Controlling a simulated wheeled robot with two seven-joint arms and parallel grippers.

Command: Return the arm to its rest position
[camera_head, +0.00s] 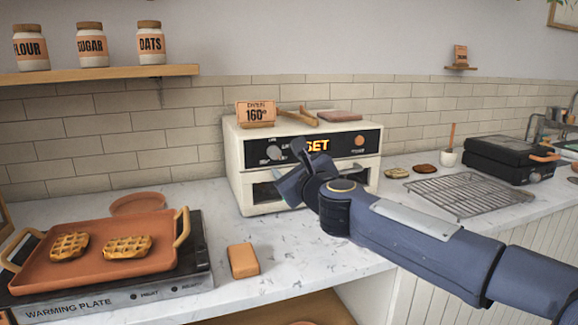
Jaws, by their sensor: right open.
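My right arm comes in from the lower right and reaches across the counter. My right gripper (291,170) is in front of the white oven (243,140), near its door, and hides part of the door and control panel. The gripper is open, and I see nothing held in it. I cannot tell whether it touches the oven. The oven display reads "SET". My left gripper is not in view.
An orange tray (60,276) with two waffles sits on the warming plate (190,284) at left. An orange block (243,261) lies on the counter below the gripper. A wire rack (462,195) and a black grill (510,158) stand at right.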

